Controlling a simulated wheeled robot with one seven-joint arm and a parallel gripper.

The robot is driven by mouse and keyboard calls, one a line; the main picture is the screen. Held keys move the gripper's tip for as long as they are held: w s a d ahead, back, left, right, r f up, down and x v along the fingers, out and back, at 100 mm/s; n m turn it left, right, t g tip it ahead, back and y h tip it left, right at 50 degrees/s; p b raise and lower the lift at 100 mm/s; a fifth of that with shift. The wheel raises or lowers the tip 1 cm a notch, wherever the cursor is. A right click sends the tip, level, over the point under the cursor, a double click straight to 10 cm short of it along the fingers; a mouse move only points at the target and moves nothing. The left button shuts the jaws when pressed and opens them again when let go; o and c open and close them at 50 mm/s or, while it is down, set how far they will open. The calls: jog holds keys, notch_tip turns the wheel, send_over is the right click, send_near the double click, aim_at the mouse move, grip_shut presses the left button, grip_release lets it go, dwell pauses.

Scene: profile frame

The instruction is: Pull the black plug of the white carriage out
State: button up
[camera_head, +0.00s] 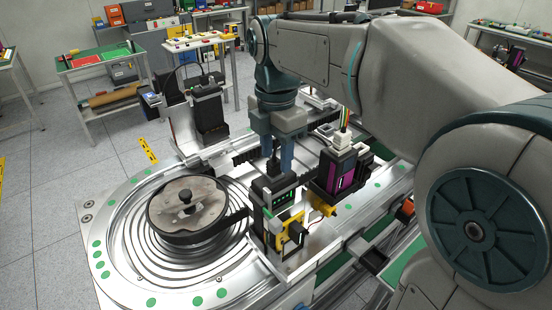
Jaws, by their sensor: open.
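A carriage with a pale base plate (300,262) sits on the track near the middle front. It bears a black module with green lights (268,207) and a yellow housing (283,222). A small black block that looks like the black plug (297,233) sits at the yellow housing, with a thin red wire near it. I cannot tell how deep it sits. My gripper (278,162) points down above and behind the black module, apart from the black block. Its fingers are open, and I see nothing between them. The fingertips are partly hidden by the module.
A black module with a purple panel (341,172) stands to the right, coloured wires rising from its white connector (342,141). Another dark upright module (208,110) stands behind. My arm covers the right side.

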jog(key=shift+f, duration=1.2)
grip_shut()
jog(key=shift+r+p, duration=0.25)
jog(key=shift+p, duration=0.05)
jog(key=shift+r+p, duration=0.65)
jog(key=shift+r, duration=0.15)
jog(key=shift+r+p, duration=1.25)
jog(key=shift+r, duration=0.25)
